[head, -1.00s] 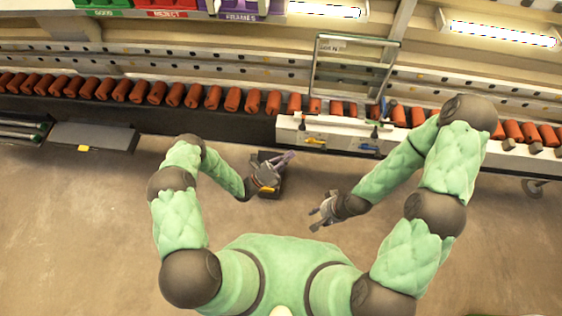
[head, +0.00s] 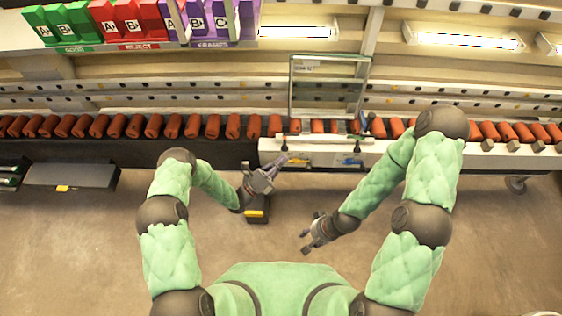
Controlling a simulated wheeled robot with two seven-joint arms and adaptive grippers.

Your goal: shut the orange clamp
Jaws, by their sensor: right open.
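The orange clamp (head: 299,163) shows as a small yellow-orange handle on the front of the white fixture (head: 320,147). A blue clamp (head: 350,161) is to its right. My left gripper (head: 277,167) is just left of the orange clamp in the picture, with its fingers pointing up and right. I cannot tell whether it touches the clamp or how far its fingers are apart. The clamp's exact position is too small to read. My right gripper (head: 307,237) is open and empty over the floor, lower and right of the left one.
A glass-like framed panel (head: 327,87) stands upright above the fixture. A row of orange-red cylinders (head: 150,127) runs along the rail behind. Green, red and purple bins (head: 140,22) are at the top left.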

